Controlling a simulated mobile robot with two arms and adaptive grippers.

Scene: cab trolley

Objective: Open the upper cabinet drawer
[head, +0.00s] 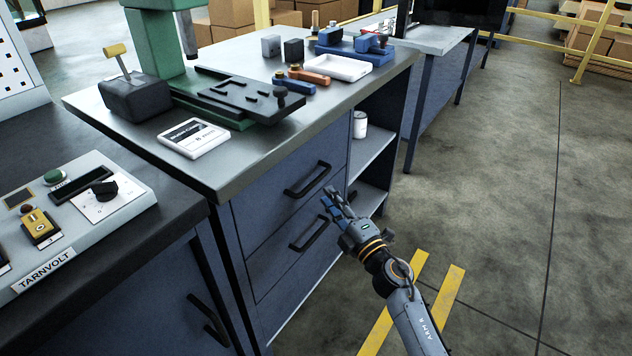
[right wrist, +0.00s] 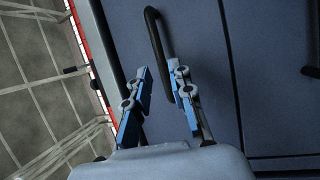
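The cabinet's upper drawer (head: 275,198) is shut, with a dark bar handle (head: 307,180) on its blue-grey front. My right gripper (head: 330,197) is just right of this handle in the head view. In the right wrist view its two blue-padded fingers (right wrist: 160,76) are apart. The handle (right wrist: 156,38) runs up to the gap between the fingertips; I cannot tell whether it lies within the gap or just beyond it. The fingers are not closed on it. My left gripper is not in view.
A lower drawer handle (head: 309,232) sits below. Open shelves with a white can (head: 360,124) are at the cabinet's right. The worktop (head: 215,185) overhangs the drawers and holds a green machine (head: 158,45). A control panel (head: 75,215) stands at left. The floor at right is clear.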

